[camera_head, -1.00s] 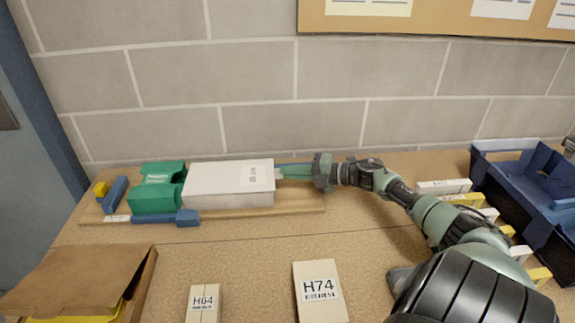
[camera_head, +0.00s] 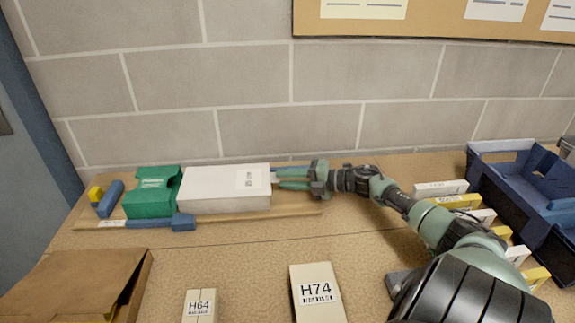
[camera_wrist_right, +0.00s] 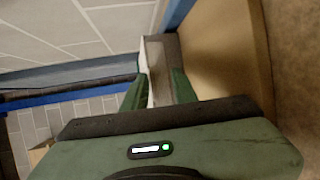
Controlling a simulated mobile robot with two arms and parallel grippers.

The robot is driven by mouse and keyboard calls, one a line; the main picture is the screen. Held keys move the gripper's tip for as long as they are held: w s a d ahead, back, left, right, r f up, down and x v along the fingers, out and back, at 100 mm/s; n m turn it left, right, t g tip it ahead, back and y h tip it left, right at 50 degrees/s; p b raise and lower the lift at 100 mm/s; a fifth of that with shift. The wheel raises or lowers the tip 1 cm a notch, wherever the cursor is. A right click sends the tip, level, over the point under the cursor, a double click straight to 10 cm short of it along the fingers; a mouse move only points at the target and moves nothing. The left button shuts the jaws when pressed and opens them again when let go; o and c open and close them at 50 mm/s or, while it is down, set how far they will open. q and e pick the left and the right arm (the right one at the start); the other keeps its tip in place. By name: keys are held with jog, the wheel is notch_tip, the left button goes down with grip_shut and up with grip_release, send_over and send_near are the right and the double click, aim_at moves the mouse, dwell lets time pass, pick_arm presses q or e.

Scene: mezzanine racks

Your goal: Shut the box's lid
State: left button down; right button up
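A brown cardboard box (camera_head: 128,298) stands at the front left of the table. My left gripper is not in view.
A green block (camera_head: 150,198) and blue pieces (camera_head: 110,200) lie left of the white box. Small cartons H64 (camera_head: 200,306) and H74 (camera_head: 317,295) stand in front. A blue bin (camera_head: 510,205) is at right. The table middle is clear.

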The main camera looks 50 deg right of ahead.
jog(key=shift+s+d, duration=0.1)
jog(key=v, duration=0.7)
jog(key=shift+s, duration=0.2)
jog(key=shift+d, duration=0.1)
jog(key=shift+r+p, duration=0.1)
jog(key=shift+p, duration=0.25)
